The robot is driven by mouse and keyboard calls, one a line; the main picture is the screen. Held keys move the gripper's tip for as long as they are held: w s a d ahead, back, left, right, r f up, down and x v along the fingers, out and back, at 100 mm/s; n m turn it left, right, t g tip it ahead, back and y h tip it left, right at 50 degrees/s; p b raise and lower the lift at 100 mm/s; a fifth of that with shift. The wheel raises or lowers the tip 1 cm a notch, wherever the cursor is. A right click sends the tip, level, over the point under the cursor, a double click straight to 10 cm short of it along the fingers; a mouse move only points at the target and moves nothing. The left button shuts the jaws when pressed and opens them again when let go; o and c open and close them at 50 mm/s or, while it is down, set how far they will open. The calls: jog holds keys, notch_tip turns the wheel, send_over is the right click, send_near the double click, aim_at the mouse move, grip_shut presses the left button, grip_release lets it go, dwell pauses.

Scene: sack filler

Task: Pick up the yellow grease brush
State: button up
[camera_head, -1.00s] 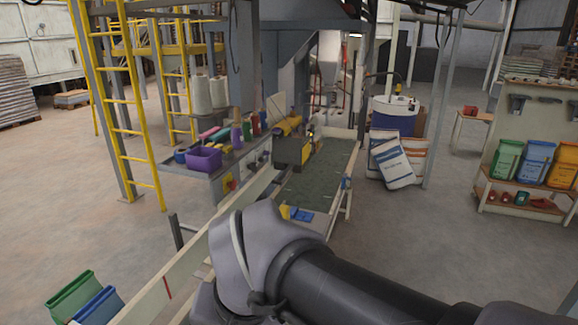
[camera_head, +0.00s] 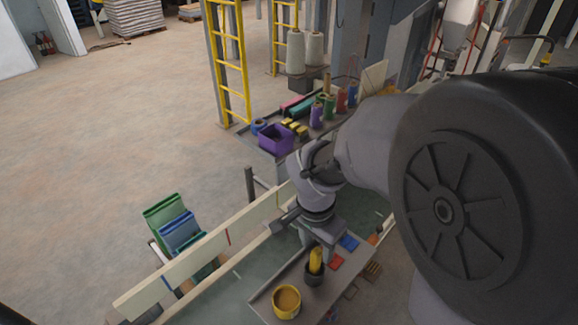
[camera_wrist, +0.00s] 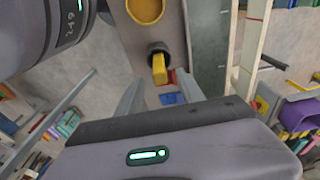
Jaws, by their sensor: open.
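The yellow grease brush (camera_head: 316,260) stands upright in a small dark cup (camera_head: 314,277) on a narrow brown shelf (camera_head: 262,303). Only its yellow upper part shows; the lower end is hidden in the cup. My gripper (camera_head: 318,252) is open and empty, pointing down just above and behind the brush in the head view. In the wrist view the brush (camera_wrist: 159,70) lies ahead between the lines of my two fingers (camera_wrist: 158,88), apart from both as far as I can tell.
A yellow tub (camera_head: 287,301) with tan contents stands beside the cup. Red (camera_head: 336,262) and blue (camera_head: 349,243) pieces lie behind it. A conveyor side rail (camera_head: 205,262) runs along the left. A purple bin (camera_head: 276,138) is on the bench behind.

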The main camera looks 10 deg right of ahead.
aim_at(316, 258)
notch_tip(316, 258, down, 5)
jog(key=shift+d+f+p, duration=0.1)
jog(key=shift+f+p, duration=0.05)
jog(key=shift+p, duration=0.2)
jog(key=shift+w+d+f, duration=0.2)
jog(key=shift+w+f, duration=0.1)
jog(key=shift+s, duration=0.1)
jog(key=shift+s+r, duration=0.1)
jog(key=c, duration=0.3)
grip_shut()
